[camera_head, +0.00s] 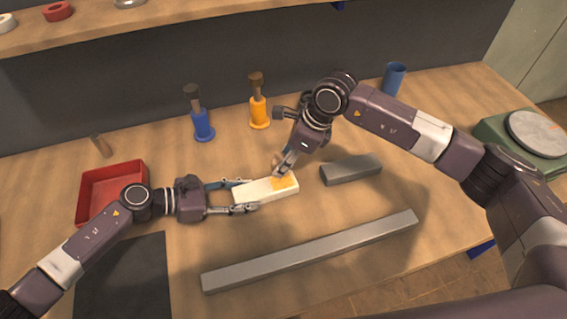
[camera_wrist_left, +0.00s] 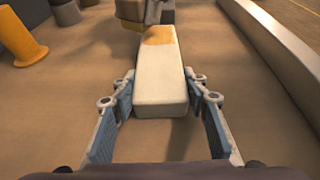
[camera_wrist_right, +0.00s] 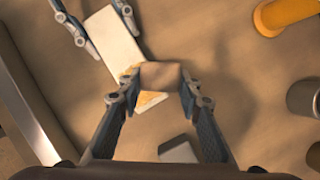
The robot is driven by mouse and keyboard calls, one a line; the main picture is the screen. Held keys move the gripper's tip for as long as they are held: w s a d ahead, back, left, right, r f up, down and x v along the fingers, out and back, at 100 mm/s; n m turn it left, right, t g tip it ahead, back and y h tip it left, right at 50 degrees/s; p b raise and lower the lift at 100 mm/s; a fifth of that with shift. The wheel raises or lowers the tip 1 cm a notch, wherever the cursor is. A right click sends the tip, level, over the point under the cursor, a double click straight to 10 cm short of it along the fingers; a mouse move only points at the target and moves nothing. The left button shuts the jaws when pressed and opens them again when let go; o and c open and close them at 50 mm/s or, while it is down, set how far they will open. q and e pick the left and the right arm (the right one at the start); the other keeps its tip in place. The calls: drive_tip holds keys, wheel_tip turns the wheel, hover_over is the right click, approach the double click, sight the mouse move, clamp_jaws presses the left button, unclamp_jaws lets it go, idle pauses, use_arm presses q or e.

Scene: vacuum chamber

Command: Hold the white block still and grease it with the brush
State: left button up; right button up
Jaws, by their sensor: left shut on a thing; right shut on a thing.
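The white block (camera_head: 254,194) lies on the table with an orange grease patch (camera_head: 284,183) at its right end. My left gripper (camera_head: 246,194) is shut on the block's left end, one finger along each long side; the left wrist view shows the block (camera_wrist_left: 158,85) between the fingers. My right gripper (camera_head: 281,166) is above the greased end, shut on the brush (camera_wrist_right: 160,75). In the right wrist view the brush's brown end sits between the fingertips, over the orange patch. Its bristles are hidden, so I cannot tell whether they touch the block (camera_wrist_right: 112,38).
A grey bar (camera_head: 352,170) lies right of the block, and a long grey bar (camera_head: 310,252) lies in front. A red tray (camera_head: 84,190) and dark mat (camera_head: 125,285) are at left. Blue (camera_head: 203,126) and orange (camera_head: 259,113) stands are behind. A green scale (camera_head: 495,130) is at right.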

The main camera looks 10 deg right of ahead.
drive_tip(key=shift+r, duration=2.4)
drive_tip(key=shift+r, duration=1.5)
use_arm(q)
drive_tip(key=o, duration=1.5)
